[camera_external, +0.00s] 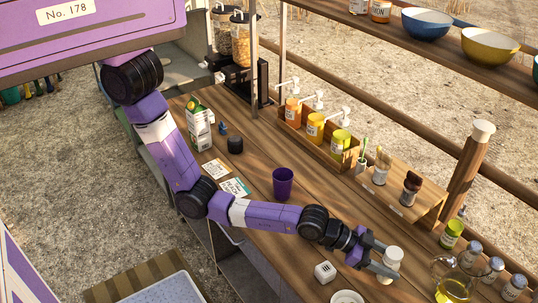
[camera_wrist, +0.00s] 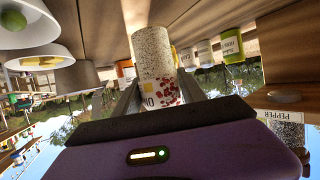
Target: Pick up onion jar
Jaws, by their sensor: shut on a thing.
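My gripper (camera_external: 383,262) is at the end of the arm, over the right front part of the wooden counter in the external view. It is shut on a small pale jar (camera_external: 392,256), with one finger on each side. In the wrist view the jar (camera_wrist: 152,52) stands between the two fingers (camera_wrist: 158,88). It has a speckled cream body and a label with reddish spots. Only a few label letters show, so the full name cannot be read. Whether its base touches the counter cannot be told.
A glass oil jug (camera_external: 456,290) and several spice jars (camera_external: 451,234) stand right of my gripper. A purple cup (camera_external: 283,184) stands mid-counter. A shelf with bowls (camera_external: 427,24) runs behind.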

